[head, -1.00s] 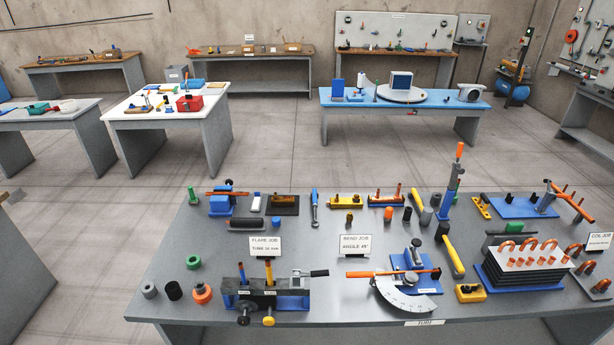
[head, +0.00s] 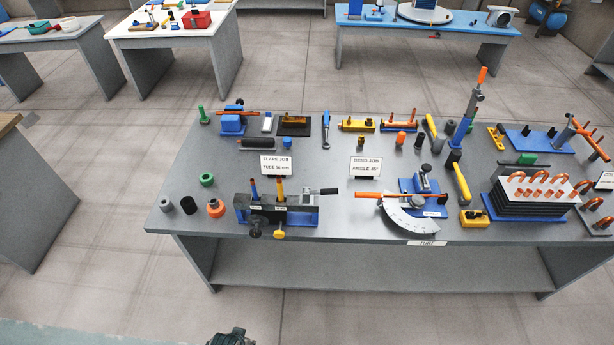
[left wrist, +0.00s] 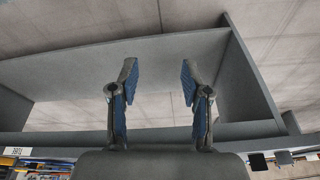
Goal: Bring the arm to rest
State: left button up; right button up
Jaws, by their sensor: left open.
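My left gripper (left wrist: 157,85) shows in the left wrist view with its two blue-padded fingers apart and nothing between them. The grey workbench (left wrist: 150,50) with its lower shelf lies beyond the fingers. In the head view a small dark part (head: 231,337) shows at the bottom edge, in front of the workbench (head: 330,175); it looks like part of my arm, and the fingers cannot be made out there. My right gripper is not in view.
On the bench stand the flaring clamp (head: 275,210), the bender with its white protractor (head: 408,218), an upright blue tool with orange tip (head: 466,115) and a rack of copper bends (head: 535,195). The floor before the bench (head: 330,315) is clear.

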pick_arm(q)
jog(key=s+f+g+b, duration=0.1)
jog(key=s+f, duration=0.1)
jog(key=f, duration=0.9)
jog(key=s+f, duration=0.3)
jog(key=f, duration=0.8)
jog(key=s+a+f+g+b, duration=0.1)
jog(key=s+a+f, duration=0.2)
jog(key=s+f, duration=1.1)
jog(key=shift+s+a+f+b, duration=0.15)
jog(key=shift+s+b, duration=0.25)
jog(key=shift+s, duration=0.6)
